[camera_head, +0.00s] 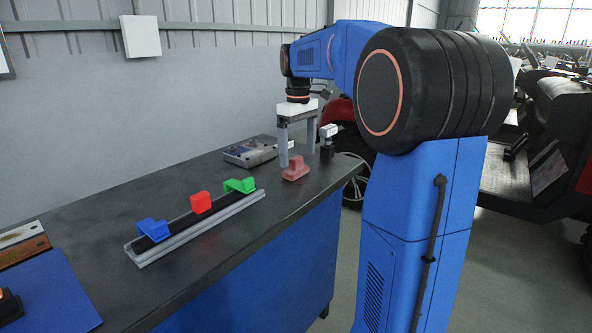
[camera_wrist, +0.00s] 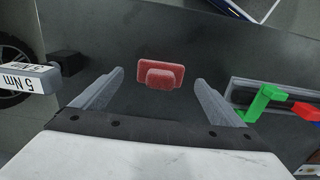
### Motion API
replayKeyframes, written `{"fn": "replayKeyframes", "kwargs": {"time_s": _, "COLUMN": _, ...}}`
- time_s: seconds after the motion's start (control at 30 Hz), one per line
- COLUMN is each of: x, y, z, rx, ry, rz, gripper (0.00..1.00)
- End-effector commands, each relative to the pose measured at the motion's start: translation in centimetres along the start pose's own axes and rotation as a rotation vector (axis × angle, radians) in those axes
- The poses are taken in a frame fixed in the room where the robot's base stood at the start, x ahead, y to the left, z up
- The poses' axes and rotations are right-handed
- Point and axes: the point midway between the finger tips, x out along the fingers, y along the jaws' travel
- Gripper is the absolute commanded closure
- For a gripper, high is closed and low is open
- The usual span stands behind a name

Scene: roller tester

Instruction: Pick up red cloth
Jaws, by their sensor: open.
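The red cloth (camera_head: 295,169) is a dull red piece with a flat base and a raised lump on top. It lies on the dark bench top (camera_head: 215,243) near the right end. In the wrist view the cloth (camera_wrist: 147,82) shows whole, ahead of and between the finger lines. In the wrist view both fingers of my gripper (camera_wrist: 159,78) stand apart, with clear space on each side of the cloth.
A rail (camera_head: 197,228) with blue, red and green clips lies left of the cloth. A grey device (camera_head: 250,152) sits behind. A small tool marked 5 Nm (camera_wrist: 30,80) stands close to one finger. The bench edge is near on the right.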

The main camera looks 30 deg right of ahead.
Motion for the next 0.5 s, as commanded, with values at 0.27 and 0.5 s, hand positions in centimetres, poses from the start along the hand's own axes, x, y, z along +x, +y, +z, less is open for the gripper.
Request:
{"fn": "replayKeyframes", "kwargs": {"time_s": 0.27, "x": 3.4, "y": -0.2, "z": -0.3, "rx": 0.0, "ry": -0.001, "rz": -0.001, "gripper": 0.08}}
{"fn": "replayKeyframes", "kwargs": {"time_s": 0.5, "x": 3.8, "y": -0.2, "z": -0.3, "rx": 0.0, "ry": 0.0, "rz": 0.0, "gripper": 0.08}}
